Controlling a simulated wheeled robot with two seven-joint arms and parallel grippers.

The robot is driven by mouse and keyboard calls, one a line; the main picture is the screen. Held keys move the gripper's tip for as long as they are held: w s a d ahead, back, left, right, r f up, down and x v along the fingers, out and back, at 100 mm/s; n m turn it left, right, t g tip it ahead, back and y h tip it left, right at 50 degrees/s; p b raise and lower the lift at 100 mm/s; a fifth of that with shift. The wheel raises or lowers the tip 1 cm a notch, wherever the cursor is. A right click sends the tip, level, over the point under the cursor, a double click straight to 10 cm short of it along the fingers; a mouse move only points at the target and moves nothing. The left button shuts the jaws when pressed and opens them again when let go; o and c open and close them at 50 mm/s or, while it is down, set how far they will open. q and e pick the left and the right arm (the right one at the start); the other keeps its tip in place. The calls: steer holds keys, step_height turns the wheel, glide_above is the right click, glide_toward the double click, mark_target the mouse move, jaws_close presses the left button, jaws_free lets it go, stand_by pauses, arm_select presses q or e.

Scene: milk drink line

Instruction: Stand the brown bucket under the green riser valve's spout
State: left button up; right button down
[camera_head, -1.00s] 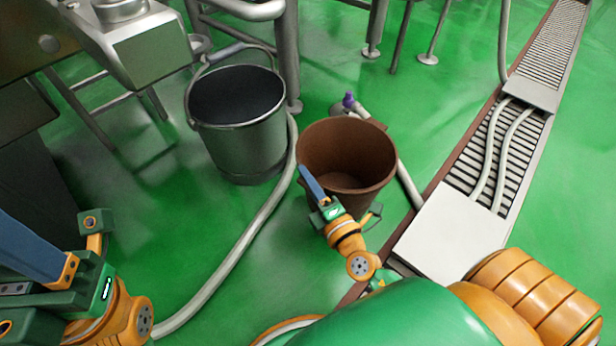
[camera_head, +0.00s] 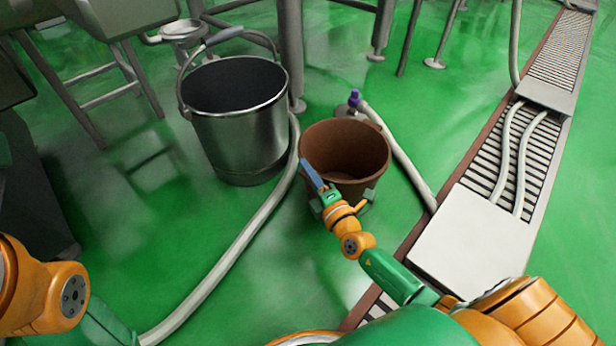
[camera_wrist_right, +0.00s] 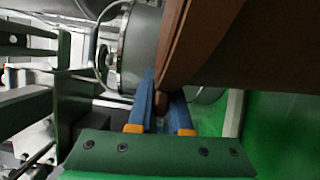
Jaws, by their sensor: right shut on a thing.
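The brown bucket (camera_head: 365,150) is upright and empty in the middle of the head view. My right gripper (camera_head: 314,178) is shut on its near left rim. In the right wrist view the two blue fingers of the gripper (camera_wrist_right: 160,95) have a brown piece between them, and the bucket wall (camera_wrist_right: 200,45) fills the upper right. I cannot tell whether the bucket touches the floor. I cannot make out the green riser valve or its spout. Only part of my left arm shows at lower left; its gripper is out of view.
A steel bucket (camera_head: 240,140) with a raised handle stands left of the brown one. A pale hose (camera_head: 240,235) runs between them, and a purple-ended hose (camera_head: 405,165) lies behind and right. A floor drain (camera_head: 470,240) runs along the right. Steel equipment legs stand behind.

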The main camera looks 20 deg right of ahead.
steer(key=shift+r, duration=0.1)
steer(key=c, duration=0.8)
jaws_free()
steer(key=shift+c, duration=0.2)
